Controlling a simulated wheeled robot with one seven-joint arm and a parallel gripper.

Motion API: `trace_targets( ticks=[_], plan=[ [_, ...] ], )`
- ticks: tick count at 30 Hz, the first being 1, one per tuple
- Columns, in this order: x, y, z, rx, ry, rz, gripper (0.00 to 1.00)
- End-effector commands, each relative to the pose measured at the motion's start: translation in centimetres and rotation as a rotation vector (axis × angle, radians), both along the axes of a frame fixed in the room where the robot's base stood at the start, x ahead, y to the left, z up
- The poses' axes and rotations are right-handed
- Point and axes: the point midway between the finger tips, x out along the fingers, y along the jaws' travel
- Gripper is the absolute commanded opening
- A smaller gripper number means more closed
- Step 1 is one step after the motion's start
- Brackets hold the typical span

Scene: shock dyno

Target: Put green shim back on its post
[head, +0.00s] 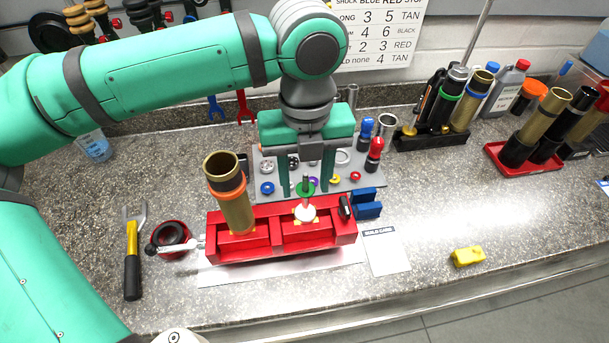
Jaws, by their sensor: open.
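The green shim (302,189) is a small flat ring that shows at a thin grey upright rod (306,181), above a white piston (304,213) in the red fixture (282,255). I cannot tell how the shim rests on the rod. My gripper (306,187) points down and is open, one finger on each side of the rod and shim in this view. The grey tray (262,160) behind carries blue, red, purple and yellow shims on posts. My gripper hides part of the tray, and I cannot make out an empty post for green.
A gold tube (232,208) with an orange band stands in the fixture's left half. A blue block (367,204) sits right of the fixture. The counter around the yellow block (467,256) is mostly clear.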

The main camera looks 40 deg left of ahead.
Motion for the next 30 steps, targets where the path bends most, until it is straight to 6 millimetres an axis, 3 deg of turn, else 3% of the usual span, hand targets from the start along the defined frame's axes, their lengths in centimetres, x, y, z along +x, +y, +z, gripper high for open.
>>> trace_targets(
  ticks=[1, 4, 5, 14, 30],
  plan=[
    [0.0, 0.1, 0.0, 0.0, 0.0, 0.001, 0.37],
    [-0.1, 0.1, 0.0, 0.0, 0.0, 0.003, 0.13],
    [-0.1, 0.1, 0.0, 0.0, 0.0, 0.003, 0.09],
    [0.0, 0.2, 0.5, 0.001, -0.001, 0.004, 0.09],
    [0.0, 0.1, 3.7, 0.001, -0.002, 0.002, 0.09]
  ],
)
